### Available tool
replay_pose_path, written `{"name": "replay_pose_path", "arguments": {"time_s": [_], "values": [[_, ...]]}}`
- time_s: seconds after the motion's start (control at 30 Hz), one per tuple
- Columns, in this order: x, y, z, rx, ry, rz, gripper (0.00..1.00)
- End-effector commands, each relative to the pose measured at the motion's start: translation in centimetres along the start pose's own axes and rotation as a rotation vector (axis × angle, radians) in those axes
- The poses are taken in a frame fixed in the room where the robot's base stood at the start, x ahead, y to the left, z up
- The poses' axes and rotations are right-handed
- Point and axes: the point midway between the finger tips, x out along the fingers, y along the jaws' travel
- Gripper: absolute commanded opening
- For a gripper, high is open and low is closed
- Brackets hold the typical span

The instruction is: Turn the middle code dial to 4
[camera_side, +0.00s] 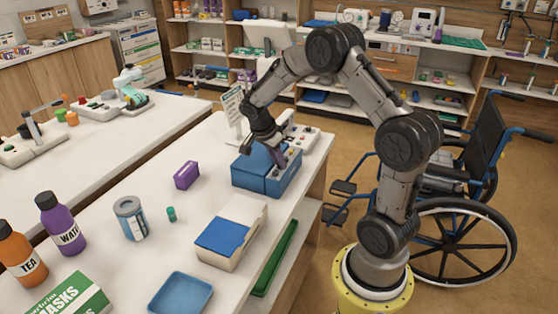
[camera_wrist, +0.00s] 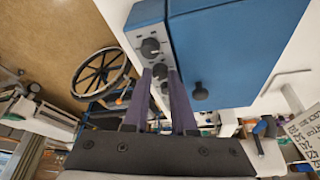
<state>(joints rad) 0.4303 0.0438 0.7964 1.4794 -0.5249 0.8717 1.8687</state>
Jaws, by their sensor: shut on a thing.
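A blue box (camera_side: 252,176) with a pale dial panel stands near the table's far right end. In the wrist view the blue box (camera_wrist: 225,50) shows a black knob (camera_wrist: 200,91) on its blue front and dark dials on the narrow panel (camera_wrist: 134,45). One dial (camera_wrist: 150,47) is clear of the fingers. The middle dial (camera_wrist: 160,71) sits between the fingertips of my gripper (camera_wrist: 160,74), which is shut on it. The fingers partly hide this dial and what lies beyond it, and its number cannot be read. In the side view my gripper (camera_side: 279,160) is at the box.
On the white table are a purple box (camera_side: 187,175), a labelled tin (camera_side: 131,218), a small green cap (camera_side: 171,214), a white box with blue top (camera_side: 226,236) and a blue tray (camera_side: 180,295). A wheelchair (camera_side: 470,200) stands on the floor at right.

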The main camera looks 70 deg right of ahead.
Motion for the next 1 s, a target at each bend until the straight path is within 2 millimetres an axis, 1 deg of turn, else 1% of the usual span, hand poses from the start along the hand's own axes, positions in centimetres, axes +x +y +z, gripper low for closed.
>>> {"name": "replay_pose_path", "arguments": {"time_s": [0.2,0.5,0.7,1.0], "values": [[0.01,-0.23,0.12,0.167,-0.003,0.07,0.0],[0.01,-0.4,0.07,0.32,-0.004,0.132,0.0],[0.04,-0.42,0.08,0.367,-0.004,0.152,0.0],[0.04,-0.46,0.1,0.381,-0.006,0.157,0.0]]}}
